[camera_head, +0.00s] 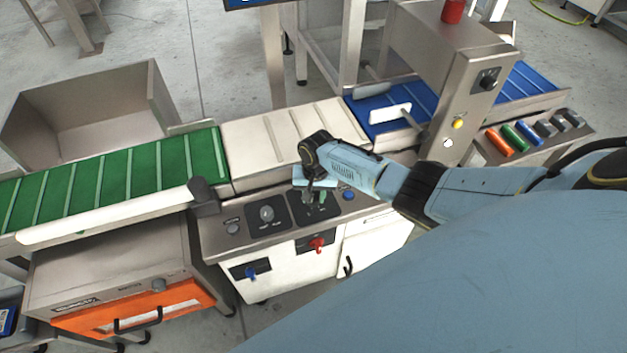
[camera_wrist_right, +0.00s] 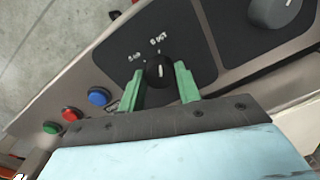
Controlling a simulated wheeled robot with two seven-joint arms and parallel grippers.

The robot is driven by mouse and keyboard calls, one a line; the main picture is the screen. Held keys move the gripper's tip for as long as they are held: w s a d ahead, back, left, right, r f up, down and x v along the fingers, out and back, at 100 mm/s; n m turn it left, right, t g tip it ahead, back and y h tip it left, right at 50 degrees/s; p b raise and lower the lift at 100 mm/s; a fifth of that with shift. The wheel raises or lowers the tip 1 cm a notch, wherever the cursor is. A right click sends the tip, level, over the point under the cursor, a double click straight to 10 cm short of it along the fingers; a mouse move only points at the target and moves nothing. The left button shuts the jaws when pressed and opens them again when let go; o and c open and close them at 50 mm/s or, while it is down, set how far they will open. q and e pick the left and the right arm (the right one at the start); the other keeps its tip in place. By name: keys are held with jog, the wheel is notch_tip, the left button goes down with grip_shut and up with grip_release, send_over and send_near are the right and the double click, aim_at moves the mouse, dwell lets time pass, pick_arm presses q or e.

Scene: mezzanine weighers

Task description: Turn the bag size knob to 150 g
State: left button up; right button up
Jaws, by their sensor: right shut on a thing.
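A small black knob (camera_wrist_right: 159,72) with a pale pointer line sits on a dark plate (camera_wrist_right: 205,68) on the sloping control panel (camera_head: 222,247). Small white marks are printed around it, too small to read surely. My right gripper (camera_wrist_right: 160,82) has its green fingers on either side of this knob, shut on it. In the head view my right gripper (camera_head: 314,195) points down at the right-hand dark plate and hides most of the knob. A larger grey knob (camera_head: 267,214) is on the dark plate to its left; it also shows in the wrist view (camera_wrist_right: 275,12). My left gripper is not in view.
A blue button (camera_head: 348,194) is right of the gripper, with red (camera_wrist_right: 71,114) and green (camera_wrist_right: 52,128) buttons beyond. A red switch (camera_head: 316,244) and a blue switch (camera_head: 250,273) are on the front below. A green belt (camera_head: 125,175) and blue belt (camera_head: 385,103) run behind.

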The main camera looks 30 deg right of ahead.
aim_at(315, 197)
jog(key=o, duration=1)
jog(key=shift+r, duration=0.1)
jog(key=r+p, duration=0.1)
jog(key=r, duration=0.3)
jog(key=r+p, duration=0.2)
jog(key=r, duration=0.2)
jog(key=r+p, duration=0.1)
jog(key=r, duration=0.4)
jog(key=shift+s+d+r, duration=0.1)
jog(key=shift+d, duration=0.15)
